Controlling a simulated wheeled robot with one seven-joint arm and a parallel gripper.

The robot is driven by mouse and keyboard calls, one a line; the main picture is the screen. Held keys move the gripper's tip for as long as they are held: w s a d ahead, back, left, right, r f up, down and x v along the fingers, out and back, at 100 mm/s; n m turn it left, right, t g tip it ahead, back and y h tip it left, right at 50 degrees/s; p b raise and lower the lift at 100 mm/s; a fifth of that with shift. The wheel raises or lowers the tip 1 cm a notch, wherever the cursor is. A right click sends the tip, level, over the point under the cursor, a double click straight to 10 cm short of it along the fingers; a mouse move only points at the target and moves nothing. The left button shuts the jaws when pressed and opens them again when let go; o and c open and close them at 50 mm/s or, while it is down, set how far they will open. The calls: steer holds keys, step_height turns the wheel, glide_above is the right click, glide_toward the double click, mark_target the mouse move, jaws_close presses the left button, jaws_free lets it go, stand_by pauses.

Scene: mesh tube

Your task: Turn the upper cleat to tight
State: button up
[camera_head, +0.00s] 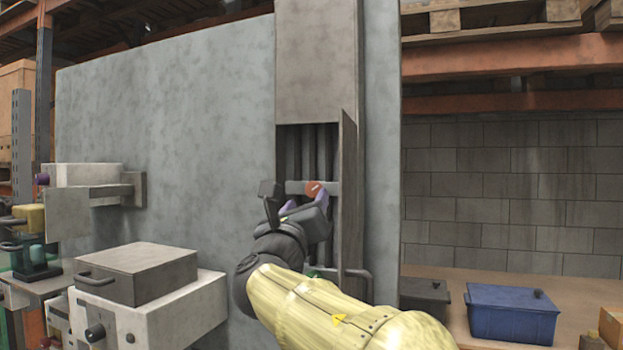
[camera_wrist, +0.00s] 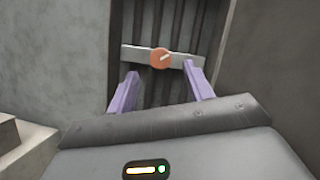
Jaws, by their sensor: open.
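The upper cleat is a grey bar with an orange round knob (camera_head: 313,188) at its middle, set across vertical dark tubes in a tall recess. The knob also shows in the wrist view (camera_wrist: 160,58), with a pale pointer line slanting up to the right. My gripper (camera_head: 305,203) is open, its two purple fingers short of the bar. In the wrist view the fingers (camera_wrist: 160,90) stand apart below the knob, with nothing between them. The right fingertip appears close to the bar's right end; I cannot tell whether they touch. A lower cleat is not clearly visible.
An open door panel (camera_head: 347,200) stands right of the recess, close to my arm. A grey box with a handle (camera_head: 137,272) sits at lower left. A blue bin (camera_head: 511,313) stands on the bench at right.

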mark_target(312, 191)
steer(key=p+x, duration=0.2)
steer(key=x, duration=0.2)
steer(key=shift+w+r, duration=0.15)
steer(key=shift+w+d+r+p, duration=0.1)
steer(key=shift+w+p, duration=0.2)
steer(key=shift+w, duration=0.25)
steer(key=c, duration=1)
